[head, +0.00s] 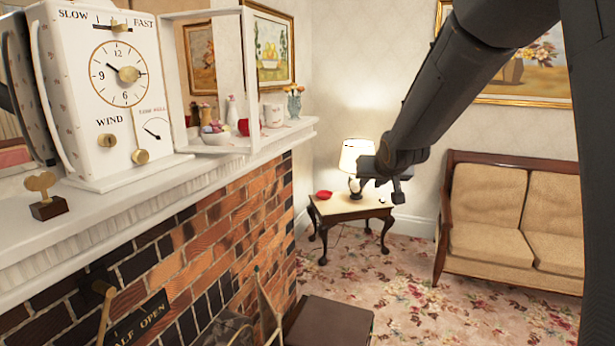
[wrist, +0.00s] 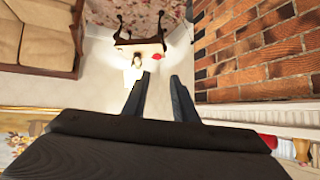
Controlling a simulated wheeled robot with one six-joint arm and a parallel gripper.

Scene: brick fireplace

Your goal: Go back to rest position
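My gripper (head: 381,192) is at the end of my dark arm, which reaches in from the upper right in the head view. It hangs in the air, to the right of the mantel, and overlaps the lamp and side table in the picture. In the wrist view its two fingers (wrist: 160,80) stand apart with nothing between them. The wrist view is upside down, with the floor at the top.
The mantel (head: 236,160) bears a white clock (head: 85,130), a gold key on a wooden block (head: 48,207), a white frame and mugs. A side table (head: 340,208) holds a lit lamp (head: 357,157) and a red object (head: 324,194). A sofa (head: 490,205) stands right. Carpet between is clear.

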